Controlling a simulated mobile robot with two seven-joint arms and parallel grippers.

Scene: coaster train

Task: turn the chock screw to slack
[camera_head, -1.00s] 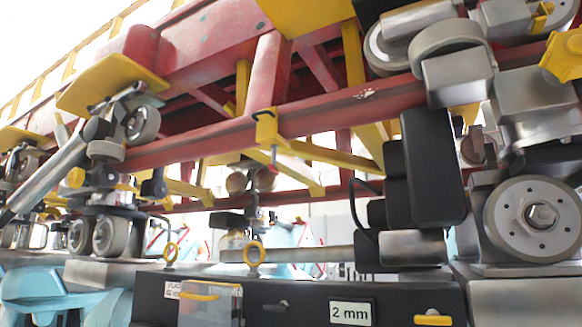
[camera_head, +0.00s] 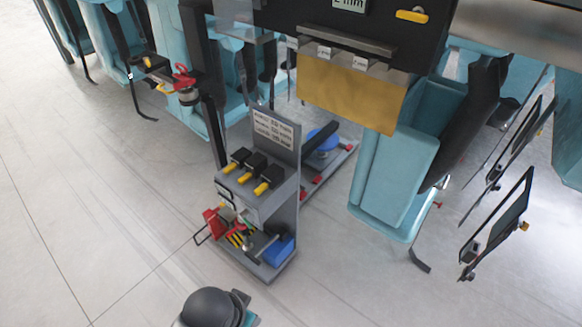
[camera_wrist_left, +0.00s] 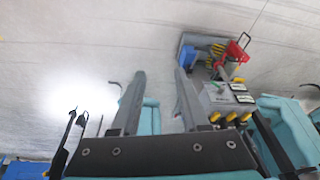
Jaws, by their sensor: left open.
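I cannot make out the chock screw for certain in either current view. A red knob or handle (camera_head: 184,78) sits on a dark bracket at the upper left of the head view; I cannot tell if it belongs to the chock. My left gripper (camera_wrist_left: 159,73) is open and empty in the left wrist view, with its two grey fingers apart over open floor. The left gripper does not show clearly in the head view. My right gripper is not in view.
A grey tool cart (camera_head: 283,222) with yellow-handled black blocks, a red item and a blue box stands on the floor; it also shows in the left wrist view (camera_wrist_left: 220,98). A black panel (camera_head: 290,15) with a tan plate (camera_head: 350,92) hangs above. The left floor is clear.

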